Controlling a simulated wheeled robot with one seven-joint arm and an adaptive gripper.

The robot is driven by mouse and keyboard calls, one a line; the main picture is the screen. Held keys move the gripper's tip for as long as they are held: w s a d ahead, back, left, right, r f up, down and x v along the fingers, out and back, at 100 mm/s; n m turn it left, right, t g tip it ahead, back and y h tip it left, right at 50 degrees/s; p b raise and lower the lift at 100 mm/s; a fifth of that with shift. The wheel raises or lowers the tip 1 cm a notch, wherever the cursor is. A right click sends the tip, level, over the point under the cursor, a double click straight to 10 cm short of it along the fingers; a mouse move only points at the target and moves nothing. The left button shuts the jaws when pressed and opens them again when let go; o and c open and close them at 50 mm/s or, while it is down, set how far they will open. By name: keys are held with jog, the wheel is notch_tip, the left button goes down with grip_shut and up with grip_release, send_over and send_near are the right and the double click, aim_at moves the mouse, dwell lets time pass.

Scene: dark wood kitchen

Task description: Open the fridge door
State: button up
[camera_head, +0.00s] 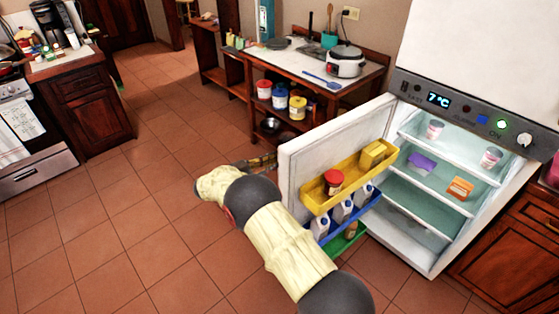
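The white fridge (425,250) stands at the right with its lit interior showing. Its door (291,185) is swung wide open to the left, with the shelved inner side facing the camera. The door holds a yellow bin (321,204), a blue bin (340,229) and a green bin (347,244) with jars and bottles. My arm reaches up from the bottom, left of the door. My gripper (262,163) shows only partly beyond the arm, close to the door's free edge on its outer side. Contact and the finger opening cannot be made out.
A side table (300,62) with a rice cooker (345,61) stands behind the door. Wooden cabinets (515,245) stand right of the fridge. A counter and stove (30,130) are at the far left. The tiled floor left of my arm is clear.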

jog(key=v, duration=1.1)
